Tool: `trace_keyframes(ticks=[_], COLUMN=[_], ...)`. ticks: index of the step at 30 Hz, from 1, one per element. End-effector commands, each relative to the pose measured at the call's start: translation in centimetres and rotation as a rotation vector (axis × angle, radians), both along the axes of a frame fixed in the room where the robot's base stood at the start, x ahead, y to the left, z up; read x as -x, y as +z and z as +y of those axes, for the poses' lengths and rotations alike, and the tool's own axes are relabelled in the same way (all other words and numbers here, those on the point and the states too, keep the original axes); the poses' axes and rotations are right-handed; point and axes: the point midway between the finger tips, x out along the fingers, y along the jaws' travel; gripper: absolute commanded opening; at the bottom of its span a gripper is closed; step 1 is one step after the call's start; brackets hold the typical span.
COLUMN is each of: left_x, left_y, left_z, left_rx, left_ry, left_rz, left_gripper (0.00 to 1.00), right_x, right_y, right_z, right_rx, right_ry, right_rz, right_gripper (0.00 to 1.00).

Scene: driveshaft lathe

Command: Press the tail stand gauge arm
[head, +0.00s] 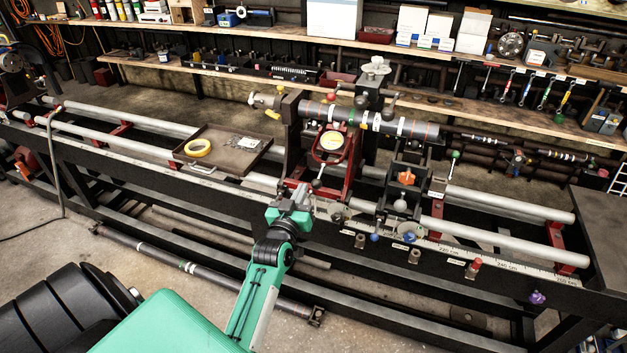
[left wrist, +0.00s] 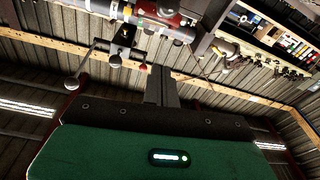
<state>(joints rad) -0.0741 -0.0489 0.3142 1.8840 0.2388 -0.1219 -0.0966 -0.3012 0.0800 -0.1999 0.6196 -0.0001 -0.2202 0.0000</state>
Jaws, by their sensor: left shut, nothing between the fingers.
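A red-framed gauge (head: 333,143) with a round, pale yellow dial sits on the tail stand in the middle of the lathe, under a dark shaft (head: 372,117) with coloured bands. A lever with a ball end (head: 317,184) shows just below the gauge; I cannot tell which part is the gauge arm. My left gripper (head: 297,190) is below and left of the gauge, in front of the rails, shut and empty. In the left wrist view its closed fingers (left wrist: 161,85) point up towards the shaft, and a ball-ended lever (left wrist: 73,83) is left of them. My right gripper is not in view.
A dark tray (head: 238,162) with a yellow tape roll (head: 198,147) lies on the rails to the left. A black fixture with an orange knob (head: 406,177) stands to the right. Crowded shelves (head: 330,45) line the back.

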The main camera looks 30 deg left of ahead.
Motion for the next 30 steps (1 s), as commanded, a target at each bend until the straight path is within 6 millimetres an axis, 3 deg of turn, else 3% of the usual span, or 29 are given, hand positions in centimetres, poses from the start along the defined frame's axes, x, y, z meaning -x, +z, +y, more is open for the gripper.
trace_keyframes(ticks=[5, 18, 24, 30], left_x=[-2.1, -9.7, -8.8, -8.6], left_y=[0.6, 1.5, -1.7, -2.7], left_z=[0.6, 2.9, 2.1, 1.9], left_rx=[-0.001, -0.001, 0.000, 0.000], left_ry=[-0.001, -0.001, -0.002, -0.001], left_rz=[-0.001, 0.000, 0.004, 0.001], left_gripper=[0.00, 0.00, 0.00, 0.00], right_x=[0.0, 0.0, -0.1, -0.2], right_y=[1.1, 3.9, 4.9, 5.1], right_z=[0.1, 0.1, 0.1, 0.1], right_rx=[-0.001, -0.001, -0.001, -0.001], right_ry=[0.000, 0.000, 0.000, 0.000], right_rz=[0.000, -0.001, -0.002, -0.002], right_gripper=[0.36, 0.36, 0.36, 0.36])
